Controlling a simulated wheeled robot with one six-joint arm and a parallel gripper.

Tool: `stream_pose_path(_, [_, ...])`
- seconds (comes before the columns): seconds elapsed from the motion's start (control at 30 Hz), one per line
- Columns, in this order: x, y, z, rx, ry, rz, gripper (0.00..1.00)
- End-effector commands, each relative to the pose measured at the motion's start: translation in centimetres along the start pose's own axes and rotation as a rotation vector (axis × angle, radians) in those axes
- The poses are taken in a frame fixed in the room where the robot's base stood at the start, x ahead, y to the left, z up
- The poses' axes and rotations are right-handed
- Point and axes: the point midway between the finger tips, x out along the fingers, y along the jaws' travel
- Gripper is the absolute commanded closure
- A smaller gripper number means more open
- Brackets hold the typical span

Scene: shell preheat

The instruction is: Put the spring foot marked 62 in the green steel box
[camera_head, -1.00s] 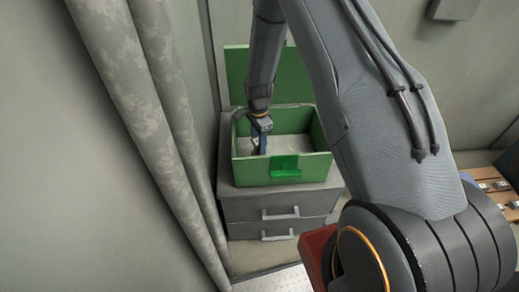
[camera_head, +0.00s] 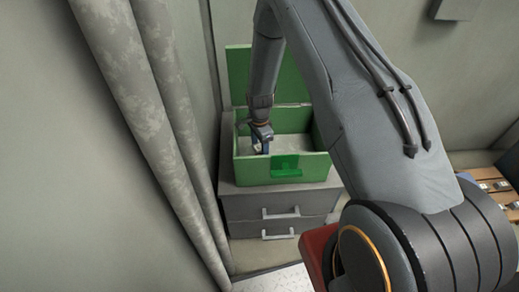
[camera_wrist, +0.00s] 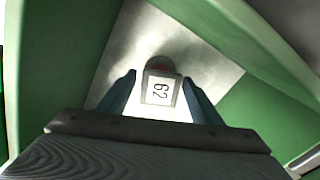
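The green steel box (camera_head: 253,172) stands with its lid (camera_head: 238,75) up. My gripper (camera_head: 261,147) reaches down inside it, near the left side. In the wrist view the spring foot marked 62 (camera_wrist: 160,92) shows its white numbered face between the two blue fingers of my gripper (camera_wrist: 159,80), with a reddish part at its far end. The fingers are spread, with a gap on each side of the foot. The pale box floor shows behind the foot; I cannot tell for sure whether the foot rests on it.
The box stands on a grey drawer cabinet (camera_head: 270,208). Thick grey pipes (camera_head: 150,110) run along the wall at left. A wooden rack (camera_head: 497,187) with small parts is at the far right. The right part of the box floor looks bare.

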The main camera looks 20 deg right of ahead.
Motion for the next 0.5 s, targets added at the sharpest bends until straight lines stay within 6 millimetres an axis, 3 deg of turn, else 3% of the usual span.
stream_pose_path(0.27, [-0.8,-0.1,0.0,0.000,0.000,-0.001,0.41])
stream_pose_path(0.5, [-4.5,-0.1,0.0,0.000,0.001,-0.003,0.41])
